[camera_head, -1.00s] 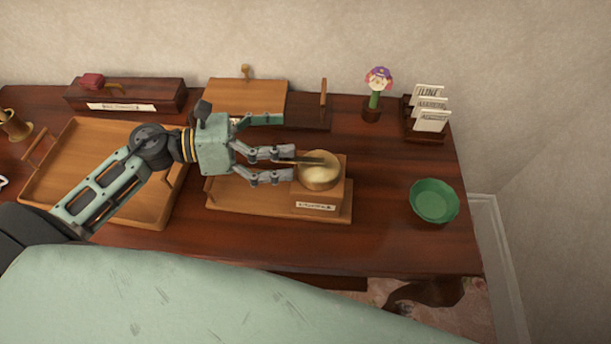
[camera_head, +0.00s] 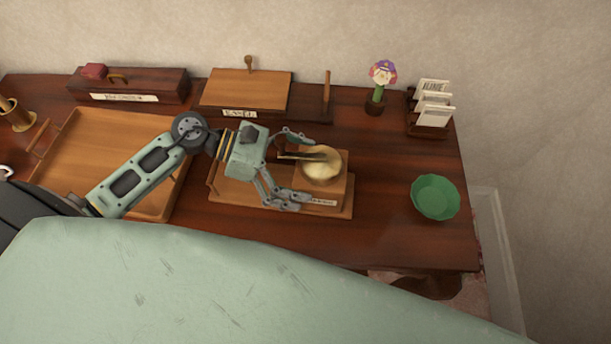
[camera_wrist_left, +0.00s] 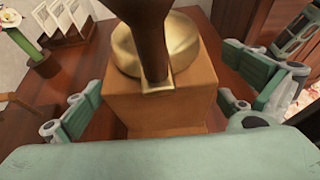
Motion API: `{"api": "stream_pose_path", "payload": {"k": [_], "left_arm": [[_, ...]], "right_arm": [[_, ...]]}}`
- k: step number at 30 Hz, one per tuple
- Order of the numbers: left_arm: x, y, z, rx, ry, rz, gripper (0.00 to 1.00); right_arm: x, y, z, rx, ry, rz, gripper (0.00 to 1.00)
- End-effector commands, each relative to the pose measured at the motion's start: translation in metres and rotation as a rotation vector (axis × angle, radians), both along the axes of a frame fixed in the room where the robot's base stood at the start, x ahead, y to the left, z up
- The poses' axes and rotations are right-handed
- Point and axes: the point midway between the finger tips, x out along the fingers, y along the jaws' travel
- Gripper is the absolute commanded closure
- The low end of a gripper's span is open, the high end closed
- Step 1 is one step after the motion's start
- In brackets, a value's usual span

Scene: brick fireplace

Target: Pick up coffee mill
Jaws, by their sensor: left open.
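The coffee mill (camera_head: 322,167) has a brass bowl top, a dark crank and a wooden box body. It stands upright on a wooden board (camera_head: 232,197) near the middle of the table. My left gripper (camera_head: 298,167) is open, with one finger behind the mill and one in front of it. In the left wrist view the mill's wooden body (camera_wrist_left: 165,103) lies between the two spread fingers, with a gap on each side. The crank hides part of the brass top. My right gripper is not in view.
A green bowl (camera_head: 435,197) stands to the right of the mill. A flower in a pot (camera_head: 376,105) and a card holder (camera_head: 428,130) stand behind it. A large wooden tray (camera_head: 85,131) lies to the left. Bare table lies between mill and bowl.

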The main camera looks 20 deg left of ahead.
Motion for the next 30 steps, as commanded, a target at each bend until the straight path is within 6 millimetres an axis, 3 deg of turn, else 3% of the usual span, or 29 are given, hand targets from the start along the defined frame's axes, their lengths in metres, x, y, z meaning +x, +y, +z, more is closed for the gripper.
{"api": "stream_pose_path", "payload": {"k": [6,30], "left_arm": [[0.0002,-0.0001,-0.0008,0.0,0.0,0.001,0.02],[-0.0001,0.0,-0.0006,0.0,0.001,0.0,0.72]], "right_arm": [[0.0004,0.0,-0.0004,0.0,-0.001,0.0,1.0],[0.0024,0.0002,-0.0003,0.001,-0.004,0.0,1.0]]}}
